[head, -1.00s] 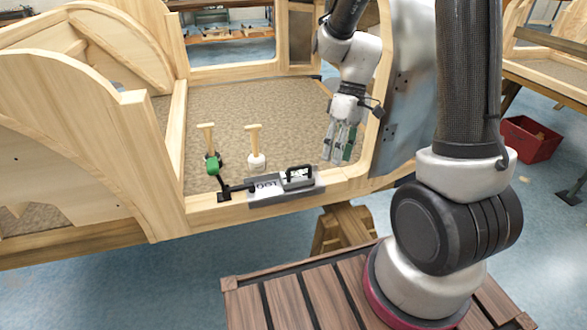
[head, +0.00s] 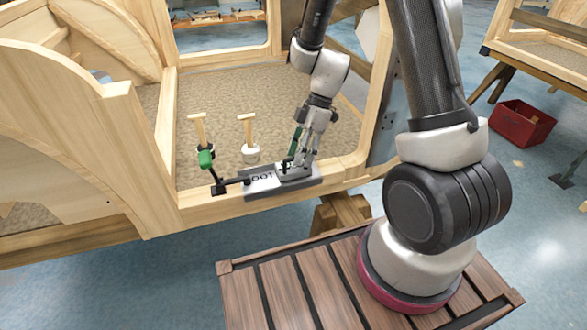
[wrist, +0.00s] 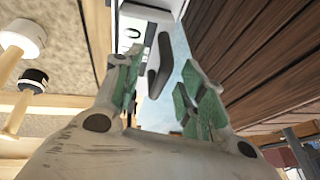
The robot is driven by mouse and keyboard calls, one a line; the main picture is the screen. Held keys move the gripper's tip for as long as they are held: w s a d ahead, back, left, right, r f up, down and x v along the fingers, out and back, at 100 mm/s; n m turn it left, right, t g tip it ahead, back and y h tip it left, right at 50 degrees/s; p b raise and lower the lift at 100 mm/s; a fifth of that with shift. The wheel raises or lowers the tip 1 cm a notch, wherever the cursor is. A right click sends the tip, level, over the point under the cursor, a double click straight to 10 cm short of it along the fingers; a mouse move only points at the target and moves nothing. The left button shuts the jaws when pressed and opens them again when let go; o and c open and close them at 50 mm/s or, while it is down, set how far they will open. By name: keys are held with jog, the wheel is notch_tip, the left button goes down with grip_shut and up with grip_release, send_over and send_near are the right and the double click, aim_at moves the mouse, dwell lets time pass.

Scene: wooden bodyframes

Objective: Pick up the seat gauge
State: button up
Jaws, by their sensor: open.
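The seat gauge looks to be the grey block (head: 262,183) with printed marks and a dark handle. It lies on the wooden sill of the body frame (head: 200,212). My gripper (head: 293,163) is open over the right end of the block and hides the handle in the head view. In the wrist view, the dark handle (wrist: 163,58) shows between the spread green-padded fingers (wrist: 160,85), with the pale block (wrist: 135,45) behind it. I cannot tell whether the fingers touch it.
A green-handled clamp (head: 206,160) reaches the block's left end. Two wooden-handled tools stand on the carpeted floor behind; one has a white head (head: 250,154). Frame posts rise on both sides. A red bin (head: 521,123) sits on the floor at right.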

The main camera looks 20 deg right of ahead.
jog(key=shift+x, duration=0.8)
grip_shut()
jog(key=shift+r, duration=0.1)
